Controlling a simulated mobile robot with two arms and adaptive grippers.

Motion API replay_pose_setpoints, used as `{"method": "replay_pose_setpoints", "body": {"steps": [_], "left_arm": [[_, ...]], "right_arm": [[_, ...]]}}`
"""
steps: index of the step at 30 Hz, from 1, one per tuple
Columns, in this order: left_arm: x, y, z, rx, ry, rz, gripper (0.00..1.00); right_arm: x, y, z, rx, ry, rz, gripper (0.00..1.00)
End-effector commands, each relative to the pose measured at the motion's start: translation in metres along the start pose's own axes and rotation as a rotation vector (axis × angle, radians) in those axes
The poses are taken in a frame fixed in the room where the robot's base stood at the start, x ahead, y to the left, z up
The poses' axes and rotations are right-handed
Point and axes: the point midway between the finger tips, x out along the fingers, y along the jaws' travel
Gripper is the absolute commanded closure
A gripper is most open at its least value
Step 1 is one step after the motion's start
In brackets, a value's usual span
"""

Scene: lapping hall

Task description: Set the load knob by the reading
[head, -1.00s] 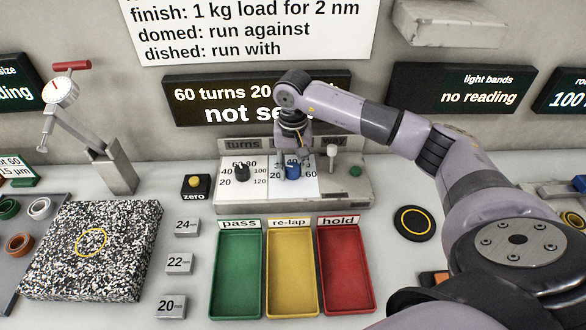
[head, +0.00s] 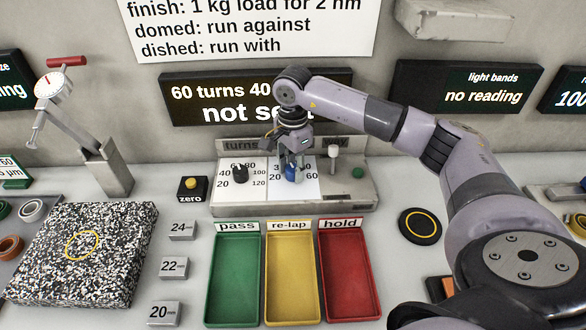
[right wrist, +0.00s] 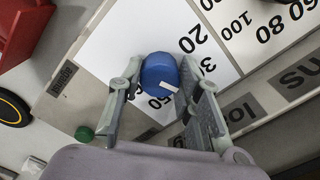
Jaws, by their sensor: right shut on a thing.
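The blue load knob (head: 291,173) sits on the right white dial plate of the control box. My right gripper (head: 291,164) reaches down over it and is shut on it. In the right wrist view the blue knob (right wrist: 158,70) is between the two fingers, and its white pointer mark shows. The display (head: 230,100) above reads "60 turns 40" and "not se", with the rest hidden behind my right arm. My left gripper is not in view.
The black turns knob (head: 240,174) stands just left, and a grey-white lever (head: 333,158) and green button (head: 358,172) just right. Green (head: 237,233), yellow (head: 291,234) and red (head: 347,235) trays lie in front. A wall sign (head: 250,27) hangs above.

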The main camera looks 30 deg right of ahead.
Motion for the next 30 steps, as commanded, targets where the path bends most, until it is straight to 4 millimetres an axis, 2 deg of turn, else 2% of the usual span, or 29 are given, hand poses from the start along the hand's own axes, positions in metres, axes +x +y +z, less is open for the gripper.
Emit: {"method": "replay_pose_setpoints", "body": {"steps": [21,30], "left_arm": [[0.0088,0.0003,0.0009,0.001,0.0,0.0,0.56],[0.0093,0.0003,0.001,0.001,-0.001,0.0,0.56]], "right_arm": [[-0.001,-0.0011,-0.0009,0.681,0.001,-0.004,0.96],[-0.0013,-0.0012,-0.001,0.921,0.001,-0.004,0.96]]}}
